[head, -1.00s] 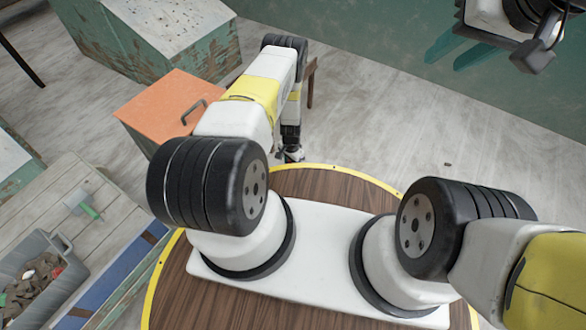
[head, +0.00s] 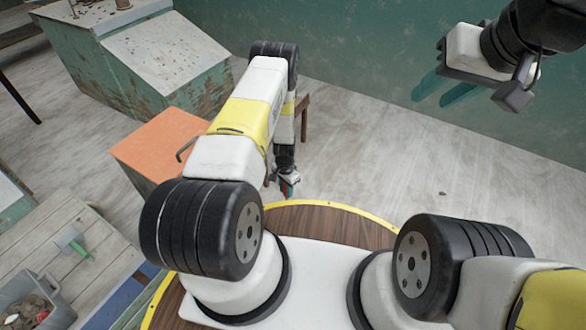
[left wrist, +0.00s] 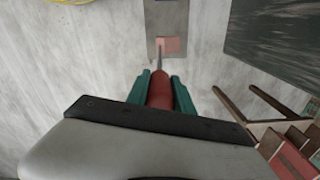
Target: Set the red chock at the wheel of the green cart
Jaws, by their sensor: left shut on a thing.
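My left gripper (left wrist: 160,84) has green fingers and is shut on a red rounded thing (left wrist: 160,92) with a thin grey shaft pointing away from it. It looks more like a tool handle than a wedge. In the head view my left gripper (head: 288,188) hangs just beyond the round table's far edge, with a bit of red at its fingers. My right gripper (head: 445,88) is open and empty at the upper right, its teal fingers apart. I cannot make out a green cart or its wheel in either view.
Beyond the round wooden table (head: 325,220) the grey floor (head: 370,150) is mostly clear. An orange-topped box (head: 160,143) and a worn green chest (head: 200,92) stand at the left. Wooden bars with red pieces (left wrist: 292,160) stand at the right of the left wrist view.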

